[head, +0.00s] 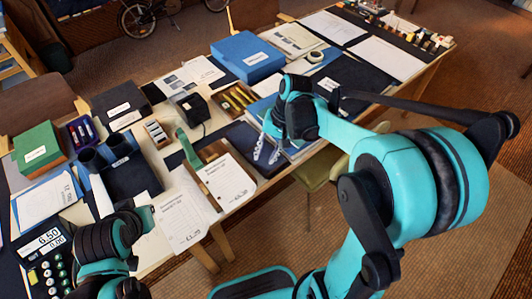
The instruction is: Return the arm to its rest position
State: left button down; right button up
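My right arm (400,180) reaches in from the right and bends over the front edge of the table. Its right gripper (266,153) hangs at the table's front edge, beside a stack of blue folders and papers. Its two pale fingers stand apart with nothing seen between them. My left arm (105,240) shows at the lower left, over the table's near end. Its fingers are not clear to see there, so I cannot tell whether that gripper is open or holds anything.
The long table carries a blue box (247,57), a green box (37,147), a black calculator-like device (45,255) and white booklets (226,181). Small bottles (425,38) stand at the far right end. A greenish chair (318,170) is under the front edge. Carpeted floor is open at lower right.

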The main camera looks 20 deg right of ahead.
dwell(0.5)
jog(key=s+d+r+n+t+h, duration=0.1)
jog(key=s+r+n+t+h, duration=0.2)
jog(key=s, duration=0.7)
notch_tip(320, 180, up, 3)
jog(key=n+t, duration=0.2)
jog(key=t, duration=0.2)
jog(key=shift+s+f+h, duration=0.15)
jog(key=shift+f+h, duration=0.05)
jog(key=shift+h, duration=0.1)
